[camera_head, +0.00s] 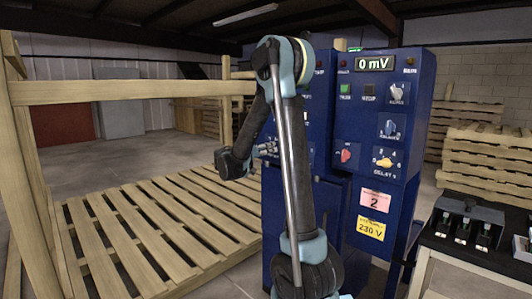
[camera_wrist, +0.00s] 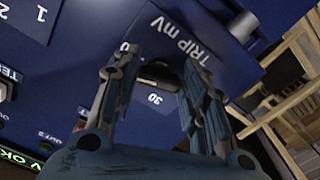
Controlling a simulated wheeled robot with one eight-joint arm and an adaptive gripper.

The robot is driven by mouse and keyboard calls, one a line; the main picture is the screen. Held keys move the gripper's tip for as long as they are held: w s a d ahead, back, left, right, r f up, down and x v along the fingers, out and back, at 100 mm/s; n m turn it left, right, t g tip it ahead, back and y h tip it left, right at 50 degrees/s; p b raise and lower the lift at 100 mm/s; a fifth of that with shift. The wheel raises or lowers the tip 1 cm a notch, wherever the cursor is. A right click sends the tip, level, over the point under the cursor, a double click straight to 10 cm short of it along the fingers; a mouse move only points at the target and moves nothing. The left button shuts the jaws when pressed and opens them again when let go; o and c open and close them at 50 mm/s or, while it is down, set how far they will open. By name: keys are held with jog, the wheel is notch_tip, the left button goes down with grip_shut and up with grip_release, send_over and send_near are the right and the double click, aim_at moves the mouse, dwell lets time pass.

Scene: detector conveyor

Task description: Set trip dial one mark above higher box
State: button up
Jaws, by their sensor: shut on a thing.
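The trip dial (camera_wrist: 158,76) is a dark knob on a blue panel, under the white label TRIP mV (camera_wrist: 180,36) in the wrist view. My gripper (camera_wrist: 155,85) has one finger on each side of the dial and is shut on it. A mark reading 30 (camera_wrist: 155,99) shows close to the knob; other marks are partly hidden by the fingers, and the pointer's exact setting cannot be read. In the head view my gripper (camera_head: 268,149) is at the left part of the blue cabinet (camera_head: 345,120), and the dial cannot be made out. No boxes can be identified.
A wooden slatted platform (camera_head: 150,230) lies left. A dark-topped table (camera_head: 470,245) stands right.

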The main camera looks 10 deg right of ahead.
jog(key=m, duration=0.4)
jog(key=shift+w+m, duration=0.1)
jog(key=shift+m, duration=0.2)
dwell(0.4)
jog(key=o, duration=1.1)
jog(key=shift+c, duration=0.2)
jog(key=v, duration=1.2)
